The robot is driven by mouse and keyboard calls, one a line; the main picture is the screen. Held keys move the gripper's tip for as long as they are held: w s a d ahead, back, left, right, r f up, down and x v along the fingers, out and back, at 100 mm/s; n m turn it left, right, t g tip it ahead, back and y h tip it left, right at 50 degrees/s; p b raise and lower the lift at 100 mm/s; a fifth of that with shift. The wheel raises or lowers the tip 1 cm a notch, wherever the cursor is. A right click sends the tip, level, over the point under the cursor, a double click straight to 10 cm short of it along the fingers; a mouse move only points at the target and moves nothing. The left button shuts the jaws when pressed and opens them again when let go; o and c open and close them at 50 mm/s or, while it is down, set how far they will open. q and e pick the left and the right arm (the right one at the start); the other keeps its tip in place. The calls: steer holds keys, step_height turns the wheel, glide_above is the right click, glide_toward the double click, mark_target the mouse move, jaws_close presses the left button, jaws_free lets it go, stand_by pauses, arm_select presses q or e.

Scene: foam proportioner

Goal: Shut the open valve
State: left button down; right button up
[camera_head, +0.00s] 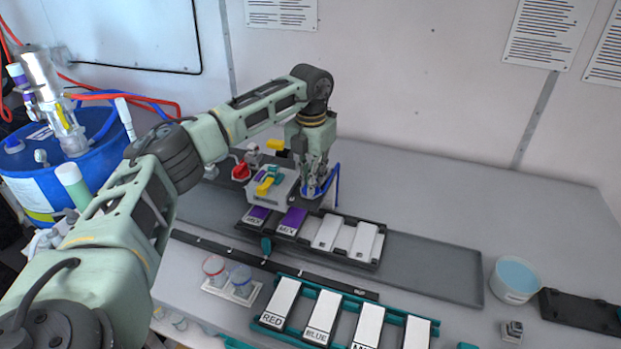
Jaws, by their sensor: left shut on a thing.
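A small grey proportioner block (285,192) stands on the table and carries yellow and teal handles (268,180). A red valve part (241,172) is at its left, and a yellow handle (275,145) shows behind it. A blue part (336,182), which looks like a valve handle or tube, stands at the block's right. My left gripper (313,182) reaches down there and is shut on the blue part; its fingertips partly hide it. Which valve is open is too small to tell. My right gripper is not in view.
A black rack (373,264) with purple and white labelled blocks stands in front of the proportioner. A teal rack (258,327) with white labelled blocks is nearer. A blue drum (85,172) is at left, a cup of blue liquid (515,279) at right. The back right table is clear.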

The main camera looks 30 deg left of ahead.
arm_select(q)
steer(key=shift+w+r+n, duration=0.1)
steer(key=shift+r+n, duration=0.05)
steer(key=shift+n, duration=0.65)
steer(key=c, duration=1.7)
jaws_free()
steer(key=shift+c, duration=0.2)
step_height(320, 180, up, 12)
